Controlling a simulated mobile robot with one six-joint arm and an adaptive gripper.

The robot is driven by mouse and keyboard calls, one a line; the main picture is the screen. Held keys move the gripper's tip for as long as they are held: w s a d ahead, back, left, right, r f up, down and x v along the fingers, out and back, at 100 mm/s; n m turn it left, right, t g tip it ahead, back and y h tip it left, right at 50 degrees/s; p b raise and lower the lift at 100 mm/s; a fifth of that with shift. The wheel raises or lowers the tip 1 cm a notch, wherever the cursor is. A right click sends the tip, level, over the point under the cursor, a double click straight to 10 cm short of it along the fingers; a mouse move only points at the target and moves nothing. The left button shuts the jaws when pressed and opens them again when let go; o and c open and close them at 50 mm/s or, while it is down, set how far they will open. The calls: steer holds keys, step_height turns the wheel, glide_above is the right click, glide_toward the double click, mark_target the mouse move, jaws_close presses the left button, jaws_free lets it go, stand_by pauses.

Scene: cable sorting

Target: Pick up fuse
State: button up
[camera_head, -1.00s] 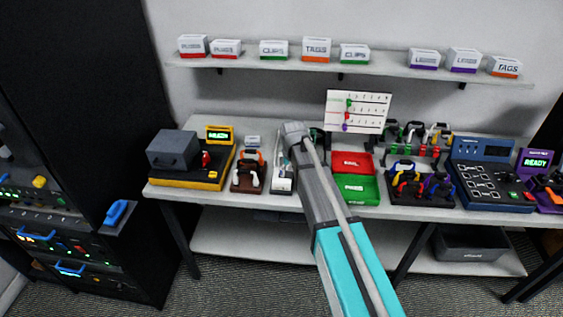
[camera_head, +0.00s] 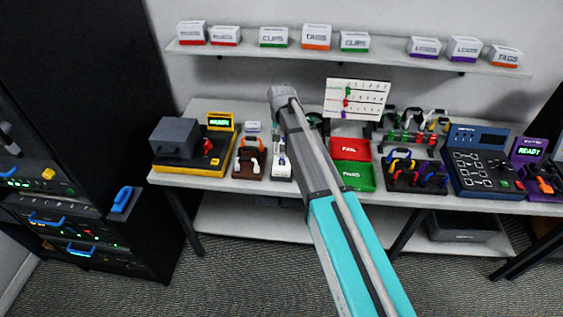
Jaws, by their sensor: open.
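My arm reaches from the lower right up over the table. Its end with my gripper (camera_head: 283,95) is above the back middle of the tabletop, over the narrow white tray. My gripper is open, and its fingers are mostly hidden by the wrist. I cannot make out a fuse for certain. The narrow white tray (camera_head: 281,171) holds small parts too small to tell apart, and its back end is partly covered by my arm.
A yellow-based tester (camera_head: 190,168) and a brown rack (camera_head: 248,172) stand left of the tray. Red (camera_head: 350,149) and green (camera_head: 357,177) bins, cable racks (camera_head: 416,182) and a blue panel (camera_head: 484,182) stand right. A shelf (camera_head: 380,53) with labelled boxes hangs behind.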

mark_target(282, 158)
steer(key=shift+f, duration=0.15)
steer(key=f+b, duration=0.5)
steer(key=w+f+b, duration=0.1)
steer(key=f+b, duration=0.2)
steer(key=shift+f, duration=0.15)
stand_by(0.3)
steer(key=shift+b, duration=0.3)
steer(key=shift+w+f+b, duration=0.2)
steer(key=shift+f+b, duration=1.05)
steer(key=shift+f, duration=0.05)
steer(key=shift+w+f+b, duration=0.15)
steer(key=shift+f+b, duration=1.1)
steer(key=c, duration=0.9)
